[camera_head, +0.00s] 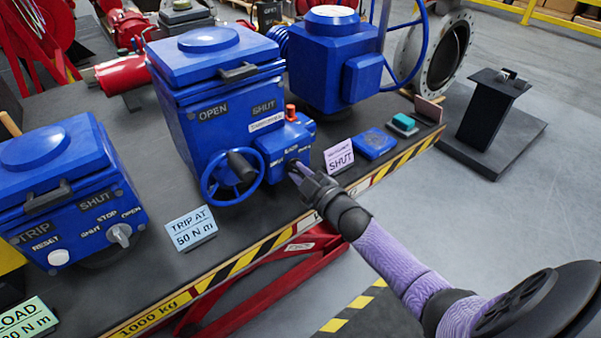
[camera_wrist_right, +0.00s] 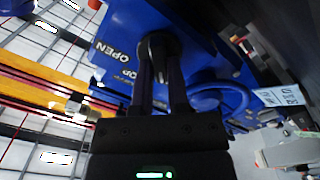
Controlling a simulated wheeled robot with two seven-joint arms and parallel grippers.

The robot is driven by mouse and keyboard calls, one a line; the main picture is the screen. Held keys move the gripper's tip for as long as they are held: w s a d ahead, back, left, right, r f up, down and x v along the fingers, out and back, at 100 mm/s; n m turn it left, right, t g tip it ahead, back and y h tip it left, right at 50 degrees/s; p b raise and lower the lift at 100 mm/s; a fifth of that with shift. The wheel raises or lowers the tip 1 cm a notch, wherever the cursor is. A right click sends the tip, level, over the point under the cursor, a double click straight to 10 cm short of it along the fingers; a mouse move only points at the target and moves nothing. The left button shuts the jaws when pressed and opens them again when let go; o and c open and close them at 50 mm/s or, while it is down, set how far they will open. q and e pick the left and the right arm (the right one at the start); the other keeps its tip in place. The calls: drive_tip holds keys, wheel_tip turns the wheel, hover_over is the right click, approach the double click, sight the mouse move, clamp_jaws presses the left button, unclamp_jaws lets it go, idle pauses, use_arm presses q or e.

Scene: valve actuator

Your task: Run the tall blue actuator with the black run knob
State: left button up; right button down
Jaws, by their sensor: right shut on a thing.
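The tall blue actuator (camera_head: 205,125) stands on the dark bench, with OPEN and SHUT plates on its upper front. A small blue control box (camera_head: 270,145) juts from its front, below a red cap (camera_head: 291,112). My right gripper (camera_head: 296,172) reaches this box from the lower right. In the right wrist view its two fingers (camera_wrist_right: 160,75) are closed about the black run knob (camera_wrist_right: 158,42), beside the word OPEN. In the head view the knob is mostly hidden by the fingers. My left gripper is not in view.
A blue handwheel (camera_head: 232,177) sits close left of my right gripper. A purple SHUT card (camera_head: 339,158) stands just right, before a flat blue block (camera_head: 374,144). A TRIP AT 50 N m card (camera_head: 190,228) and a shorter blue actuator (camera_head: 75,190) are left.

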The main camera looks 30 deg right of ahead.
idle(0.4)
drive_tip(key=c, duration=0.6)
unclamp_jaws()
drive_tip(key=shift+s, duration=0.15)
drive_tip(key=s+p, duration=0.1)
drive_tip(key=s, duration=0.5)
drive_tip(key=s+p, duration=0.1)
drive_tip(key=s, duration=0.2)
drive_tip(key=shift+s+d+p, duration=0.3)
drive_tip(key=shift+d, duration=0.05)
